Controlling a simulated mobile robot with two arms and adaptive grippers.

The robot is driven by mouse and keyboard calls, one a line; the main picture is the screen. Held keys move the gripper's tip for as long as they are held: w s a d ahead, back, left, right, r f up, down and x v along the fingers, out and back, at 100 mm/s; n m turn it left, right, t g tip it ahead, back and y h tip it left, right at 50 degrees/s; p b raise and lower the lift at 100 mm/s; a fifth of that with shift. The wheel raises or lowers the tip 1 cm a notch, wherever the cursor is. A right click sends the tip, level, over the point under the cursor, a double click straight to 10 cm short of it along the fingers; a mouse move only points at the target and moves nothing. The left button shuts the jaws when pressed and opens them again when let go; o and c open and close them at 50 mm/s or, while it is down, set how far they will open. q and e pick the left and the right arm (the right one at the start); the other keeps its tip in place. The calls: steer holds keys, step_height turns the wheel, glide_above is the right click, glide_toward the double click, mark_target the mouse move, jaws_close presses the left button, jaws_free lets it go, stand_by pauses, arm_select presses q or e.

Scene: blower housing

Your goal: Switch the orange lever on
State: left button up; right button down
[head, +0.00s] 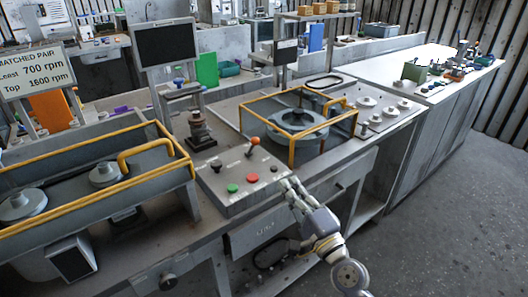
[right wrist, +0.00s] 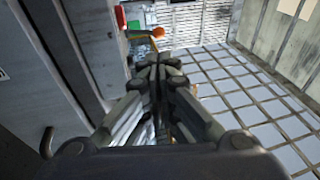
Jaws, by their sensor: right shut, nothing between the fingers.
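The orange lever (head: 254,142) stands on the sloped grey control panel (head: 222,199), near its back right corner. It has an orange ball on a short shaft that leans a little to the right. Its orange ball also shows in the right wrist view (right wrist: 158,31), just beyond my fingertips. My right gripper (head: 287,185) is shut and empty at the panel's right front edge, to the lower right of the lever and apart from it. In the right wrist view, the closed fingers (right wrist: 158,62) point toward the ball. My left gripper is not in view.
The panel also carries a green button (head: 232,188), a red button (head: 253,178) and a black knob (head: 216,166). A yellow rail frame (head: 291,150) around a round housing (head: 298,131) stands behind the gripper. Open floor (head: 440,190) lies to the right.

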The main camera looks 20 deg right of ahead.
steer(key=shift+w, duration=0.1)
steer(key=p, duration=0.2)
glide_toward(252, 147)
steer(key=w+r, duration=0.2)
steer(key=w, duration=0.1)
steer(key=w+d+r, duration=0.1)
steer(key=w, duration=0.1)
steer(key=shift+d+r, duration=0.1)
steer(key=shift+r, duration=0.05)
steer(key=shift+r+p, duration=0.1)
steer(key=shift+p, duration=0.25)
